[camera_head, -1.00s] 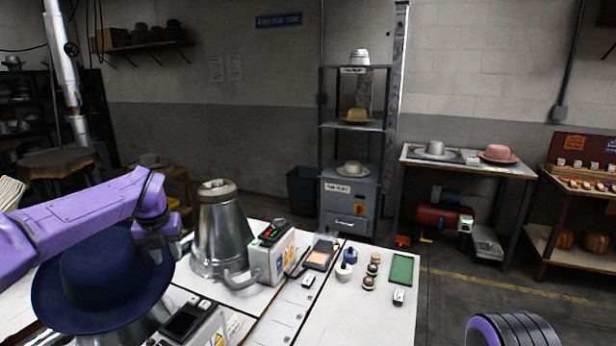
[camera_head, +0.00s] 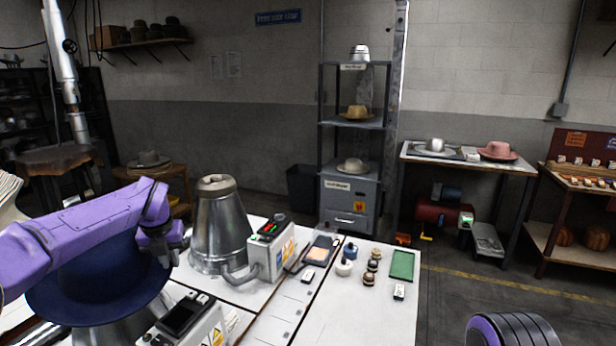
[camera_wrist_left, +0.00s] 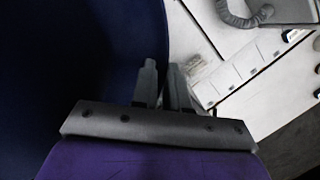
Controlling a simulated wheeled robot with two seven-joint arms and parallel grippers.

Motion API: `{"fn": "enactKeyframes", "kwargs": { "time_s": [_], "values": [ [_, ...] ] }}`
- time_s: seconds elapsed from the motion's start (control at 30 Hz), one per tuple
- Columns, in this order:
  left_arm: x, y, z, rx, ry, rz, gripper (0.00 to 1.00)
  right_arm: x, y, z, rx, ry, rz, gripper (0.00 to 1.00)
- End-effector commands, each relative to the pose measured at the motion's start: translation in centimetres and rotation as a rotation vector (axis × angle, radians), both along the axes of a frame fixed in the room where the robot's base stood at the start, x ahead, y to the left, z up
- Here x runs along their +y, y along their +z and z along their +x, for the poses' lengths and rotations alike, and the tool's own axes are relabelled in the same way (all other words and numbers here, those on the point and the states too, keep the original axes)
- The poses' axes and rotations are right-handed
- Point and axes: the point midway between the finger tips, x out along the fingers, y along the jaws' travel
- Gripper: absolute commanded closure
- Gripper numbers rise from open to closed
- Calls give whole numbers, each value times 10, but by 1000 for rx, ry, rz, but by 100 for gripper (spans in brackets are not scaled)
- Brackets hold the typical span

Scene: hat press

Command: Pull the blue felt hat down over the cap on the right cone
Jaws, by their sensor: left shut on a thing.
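The blue felt hat (camera_head: 95,305) sits over the top of the near metal cone (camera_head: 115,331) at the lower left. My arm hides much of its crown. No cap shows; whatever is inside the hat is hidden. My left gripper (camera_head: 172,252) is at the hat's right edge in the head view. In the left wrist view its two fingers (camera_wrist_left: 163,88) are close together, shut at the edge of the dark blue brim (camera_wrist_left: 105,60). My right gripper is out of view. A second metal cone (camera_head: 220,235) stands behind, with a grey-brown top.
A control box (camera_head: 270,255) stands beside the back cone and another box (camera_head: 190,325) beside the near one. The white table (camera_head: 345,315) holds a phone-like device (camera_head: 322,248), small pots and a green mat (camera_head: 402,265). Its front right part is clear.

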Motion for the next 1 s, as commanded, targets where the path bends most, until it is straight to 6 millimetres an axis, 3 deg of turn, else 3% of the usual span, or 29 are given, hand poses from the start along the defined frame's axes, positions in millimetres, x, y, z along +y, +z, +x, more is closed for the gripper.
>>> {"fn": "enactKeyframes", "kwargs": {
  "time_s": [1.0],
  "values": [
    [0,43,-1,5,2,-2,100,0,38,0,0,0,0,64]
  ]
}}
